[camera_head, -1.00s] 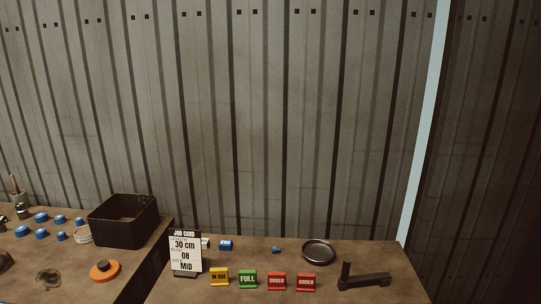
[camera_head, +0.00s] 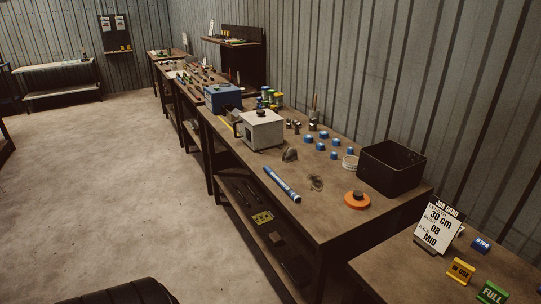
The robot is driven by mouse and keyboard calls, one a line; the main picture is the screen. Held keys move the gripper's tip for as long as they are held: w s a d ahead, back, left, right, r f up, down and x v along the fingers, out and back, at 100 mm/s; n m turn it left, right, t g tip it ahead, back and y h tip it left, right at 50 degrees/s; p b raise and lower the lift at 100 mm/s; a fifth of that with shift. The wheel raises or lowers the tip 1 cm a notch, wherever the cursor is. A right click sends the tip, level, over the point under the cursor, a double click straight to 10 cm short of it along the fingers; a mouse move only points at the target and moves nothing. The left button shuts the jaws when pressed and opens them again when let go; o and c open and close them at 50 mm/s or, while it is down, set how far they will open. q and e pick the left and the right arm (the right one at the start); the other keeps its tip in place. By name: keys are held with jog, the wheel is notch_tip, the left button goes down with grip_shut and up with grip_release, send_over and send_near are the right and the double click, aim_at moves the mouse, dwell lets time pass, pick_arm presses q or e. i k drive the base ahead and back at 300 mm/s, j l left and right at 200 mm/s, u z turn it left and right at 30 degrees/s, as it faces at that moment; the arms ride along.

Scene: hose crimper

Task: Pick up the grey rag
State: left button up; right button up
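A small grey crumpled shape (camera_head: 290,154) lies on the long brown workbench (camera_head: 330,215), just right of a white box-shaped machine (camera_head: 261,129). It may be the grey rag, but it is too small to be sure. A dark tangled bit (camera_head: 316,183) lies nearer the bench's front edge; I cannot tell whether it is cloth or wire. Neither of my grippers is in view.
Around it are a blue tube (camera_head: 282,184), several blue fittings (camera_head: 321,147), an orange disc (camera_head: 356,200) and a black bin (camera_head: 391,168). A job card (camera_head: 438,226) stands on the nearer bench. The concrete floor (camera_head: 110,190) left of the benches is clear.

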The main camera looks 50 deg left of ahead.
aim_at(290, 154)
jog(key=u, duration=1.5)
